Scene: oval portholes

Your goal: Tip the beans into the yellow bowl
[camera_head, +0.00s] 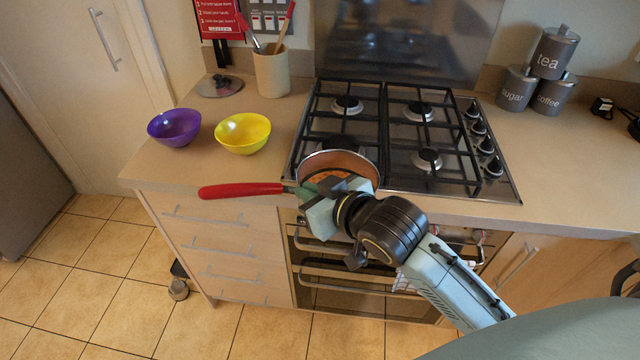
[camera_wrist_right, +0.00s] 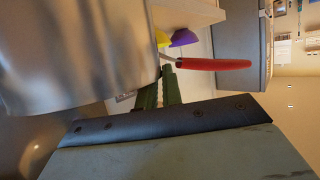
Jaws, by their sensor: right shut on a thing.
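The yellow bowl (camera_head: 242,133) stands upright on the left counter; its inside looks empty. A saucepan (camera_head: 340,160) with a red handle (camera_head: 240,190) is at the front left of the hob, its handle pointing left. Orange-brown contents, seemingly the beans (camera_head: 326,176), show inside it, partly hidden by my gripper. My right gripper (camera_head: 305,193) is shut on the handle close to the pan. In the right wrist view the pan's metal side (camera_wrist_right: 80,50) fills the upper left, with the red handle (camera_wrist_right: 213,64) past the fingers (camera_wrist_right: 158,90). I cannot tell whether the pan touches the hob. My left gripper is not seen.
A purple bowl (camera_head: 174,128) stands just left of the yellow one. A utensil pot (camera_head: 271,72) and a lid (camera_head: 219,85) are behind them. The gas hob (camera_head: 400,135) has raised grates. Grey canisters (camera_head: 553,52) stand at the back right. The counter between yellow bowl and hob is clear.

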